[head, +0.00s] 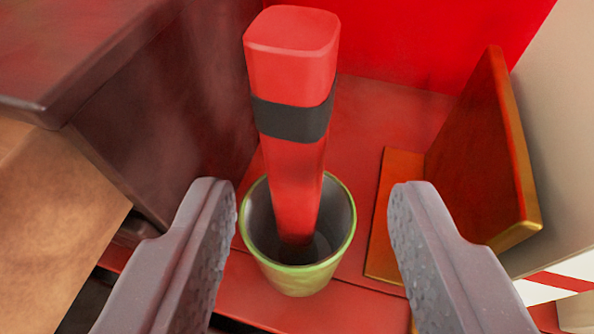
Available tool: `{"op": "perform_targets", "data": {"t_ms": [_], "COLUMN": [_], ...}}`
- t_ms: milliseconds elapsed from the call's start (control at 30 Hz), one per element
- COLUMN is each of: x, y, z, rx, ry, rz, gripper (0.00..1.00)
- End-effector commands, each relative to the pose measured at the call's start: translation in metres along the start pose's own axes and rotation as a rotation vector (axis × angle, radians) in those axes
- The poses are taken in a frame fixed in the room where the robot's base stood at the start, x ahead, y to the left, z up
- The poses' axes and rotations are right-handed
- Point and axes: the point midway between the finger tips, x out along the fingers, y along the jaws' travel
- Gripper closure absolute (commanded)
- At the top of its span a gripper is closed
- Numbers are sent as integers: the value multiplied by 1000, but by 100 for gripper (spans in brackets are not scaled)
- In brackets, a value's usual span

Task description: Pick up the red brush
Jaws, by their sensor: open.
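The red brush (292,180) stands nearly upright in a green-rimmed cup (297,281). It has a thick red block-like top and a dark grey band around it. Its lower end is inside the cup, in shadow. My gripper (315,200) is open, with one grey finger on each side of the cup and brush. Neither finger appears to touch the brush or the cup, though their exact depth relative to the brush is hard to tell.
The cup stands on a red shelf (365,120). A dark brown box-like block (165,110) is close on the left, with a tan surface (55,220) before it. An orange-brown L-shaped stand (480,160) is close on the right. A red wall (430,40) is behind.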

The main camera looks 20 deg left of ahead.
Motion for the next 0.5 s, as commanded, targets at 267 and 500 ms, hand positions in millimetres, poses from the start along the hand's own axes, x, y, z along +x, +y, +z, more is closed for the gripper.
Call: {"op": "perform_targets", "data": {"t_ms": [267, 500], "x": [16, 45], "y": [-3, -7], "z": [2, 4], "rx": [-1, -1], "ry": [0, 0], "rz": [-1, -1], "gripper": [56, 56]}}
